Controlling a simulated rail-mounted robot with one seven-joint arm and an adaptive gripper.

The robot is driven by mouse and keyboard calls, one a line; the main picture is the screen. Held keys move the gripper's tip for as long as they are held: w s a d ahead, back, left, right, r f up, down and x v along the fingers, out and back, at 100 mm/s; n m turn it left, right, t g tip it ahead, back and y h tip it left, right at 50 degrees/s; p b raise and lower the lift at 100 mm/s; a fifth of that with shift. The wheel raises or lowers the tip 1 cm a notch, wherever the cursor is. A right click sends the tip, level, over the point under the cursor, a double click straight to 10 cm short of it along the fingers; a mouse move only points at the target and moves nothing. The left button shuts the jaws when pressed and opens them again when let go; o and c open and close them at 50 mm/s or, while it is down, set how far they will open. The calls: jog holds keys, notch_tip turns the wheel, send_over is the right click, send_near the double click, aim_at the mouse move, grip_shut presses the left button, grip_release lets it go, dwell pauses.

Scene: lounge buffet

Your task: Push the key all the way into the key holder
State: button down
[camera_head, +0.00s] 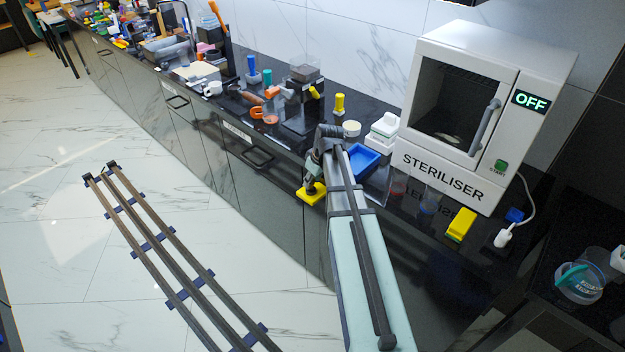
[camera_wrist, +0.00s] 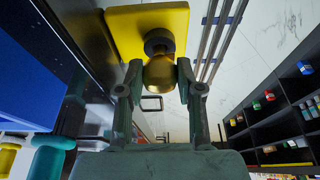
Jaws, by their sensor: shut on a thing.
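A yellow square plate (camera_wrist: 120,28) with a round black collar (camera_wrist: 158,40) fills the top of the wrist view. A rounded brass-coloured piece (camera_wrist: 160,73) sits at the collar, and my gripper (camera_wrist: 157,80) is shut on it from both sides. I cannot make out a key shape or tell how deep the piece sits in the collar. In the head view the yellow plate (camera_head: 311,196) is at the counter's front edge. My arm and gripper partly cover that area, so the grasp is hidden there.
A blue tray (camera_head: 363,160) lies right beside my arm on the dark counter. The white steriliser (camera_head: 480,115), showing OFF, stands to the right, with a yellow block (camera_head: 461,224) in front. Coffee equipment (camera_head: 303,85) stands behind.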

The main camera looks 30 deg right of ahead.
jog(key=shift+f, duration=0.35)
jog(key=c, duration=0.7)
grip_release()
jog(key=shift+r, duration=0.1)
jog(key=shift+d, duration=0.1)
